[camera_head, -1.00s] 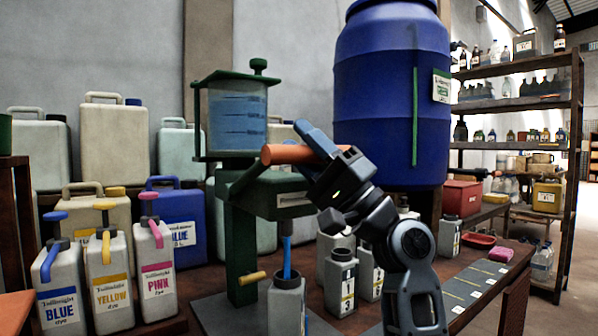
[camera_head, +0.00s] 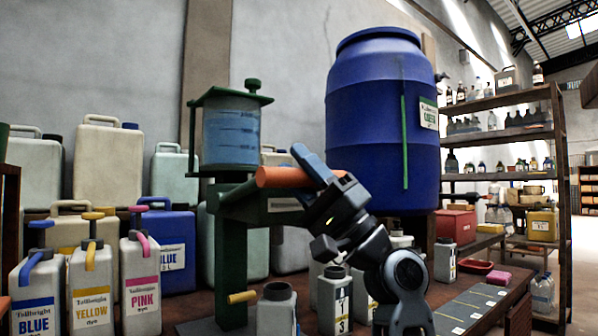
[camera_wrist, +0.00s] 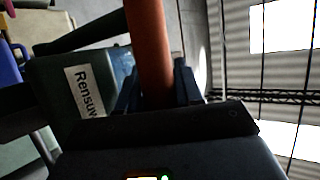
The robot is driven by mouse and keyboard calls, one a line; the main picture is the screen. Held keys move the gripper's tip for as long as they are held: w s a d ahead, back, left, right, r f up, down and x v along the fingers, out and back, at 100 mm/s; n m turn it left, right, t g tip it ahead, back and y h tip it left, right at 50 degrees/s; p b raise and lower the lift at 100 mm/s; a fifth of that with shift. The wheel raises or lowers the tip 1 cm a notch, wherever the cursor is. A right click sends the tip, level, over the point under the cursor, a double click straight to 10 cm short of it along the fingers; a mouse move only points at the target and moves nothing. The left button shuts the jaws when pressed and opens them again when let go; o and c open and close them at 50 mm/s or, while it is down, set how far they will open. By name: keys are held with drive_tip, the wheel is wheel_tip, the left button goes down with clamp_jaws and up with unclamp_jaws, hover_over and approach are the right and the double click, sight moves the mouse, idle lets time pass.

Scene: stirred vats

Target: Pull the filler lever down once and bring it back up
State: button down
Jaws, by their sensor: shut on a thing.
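The green filler (camera_head: 234,262) stands on the table with a clear tank (camera_head: 231,135) of blue liquid on top. Its lever ends in an orange handle (camera_head: 283,177), raised to about the height of the filler's upper body, just below the tank. My gripper (camera_head: 318,172) is shut on the handle. In the wrist view the handle (camera_wrist: 149,45) runs between my gripper's two fingers (camera_wrist: 157,88). A grey open-necked bottle (camera_head: 277,312) stands below the filler, with no blue stream above it. My gripper and arm hide part of the filler's right side.
Blue, yellow and pink dye jugs (camera_head: 90,285) stand at the left. A big blue barrel (camera_head: 375,125) rises behind my arm. Numbered grey bottles (camera_head: 335,300) stand close by my arm. A shelf rack (camera_head: 500,185) is at the right.

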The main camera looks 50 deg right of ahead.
drive_tip(key=shift+s, duration=0.15)
drive_tip(key=c, duration=0.8)
unclamp_jaws()
drive_tip(key=shift+b+v, duration=0.7)
drive_tip(key=shift+v, duration=3.25)
